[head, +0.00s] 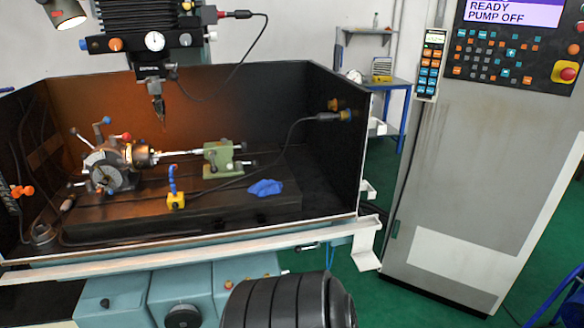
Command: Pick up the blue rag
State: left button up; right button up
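The blue rag (265,188) lies crumpled on the right part of the dark machine table (240,210), inside the machine's enclosure. It stands apart from the fixtures and nothing covers it. Neither of my grippers shows in the head view. A black ribbed rounded part at the bottom middle looks like part of my own body.
The indexing chuck (108,168) and a green tailstock (222,158) stand on the table left of the rag. A yellow block with a blue hose (176,200) is nearer. The spindle (157,98) hangs above. The enclosure's front rim (200,245) is low; a control cabinet (470,150) stands right.

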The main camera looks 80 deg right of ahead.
aim_at(265, 188)
jog(key=z, duration=2.55)
jog(key=i+l+u, duration=0.1)
jog(key=i+l, duration=0.05)
jog(key=l, duration=0.05)
